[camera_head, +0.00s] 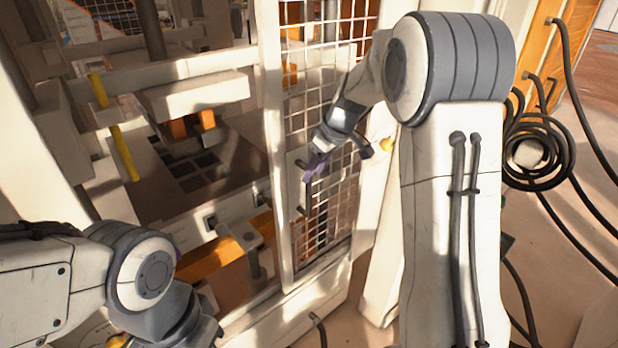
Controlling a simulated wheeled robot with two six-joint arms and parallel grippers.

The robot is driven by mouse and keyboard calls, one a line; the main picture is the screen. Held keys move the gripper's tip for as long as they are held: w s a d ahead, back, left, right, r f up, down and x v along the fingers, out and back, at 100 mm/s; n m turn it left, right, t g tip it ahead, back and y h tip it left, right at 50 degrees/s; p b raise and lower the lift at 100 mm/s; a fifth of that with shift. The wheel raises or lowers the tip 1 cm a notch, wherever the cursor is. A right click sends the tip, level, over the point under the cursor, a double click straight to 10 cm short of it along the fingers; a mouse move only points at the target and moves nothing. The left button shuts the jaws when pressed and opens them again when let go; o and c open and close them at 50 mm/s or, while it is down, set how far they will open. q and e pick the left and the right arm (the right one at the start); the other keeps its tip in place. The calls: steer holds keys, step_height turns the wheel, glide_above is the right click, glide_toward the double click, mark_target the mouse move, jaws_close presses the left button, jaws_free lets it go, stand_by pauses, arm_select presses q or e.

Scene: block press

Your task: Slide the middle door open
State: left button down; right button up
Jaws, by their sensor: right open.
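The middle door (272,130) is a tall white frame with wire mesh, standing at the centre of the press front. A dark vertical handle (302,196) sits on its left part. My right gripper (308,172) is open at the upper part of this handle; I cannot tell whether its fingers touch it. To the left of the door frame the press interior shows through an opening. My left arm comes in at the lower left; its gripper's fingertips are not visible.
Inside the press are a white block (195,93), a yellow bar (124,153) and an orange beam (212,257). Coiled black hoses (540,150) hang at the right. The floor at the lower right is mostly clear apart from hoses.

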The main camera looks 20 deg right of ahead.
steer(key=shift+p+x, duration=0.65)
steer(key=shift+x, duration=1.95)
jaws_close()
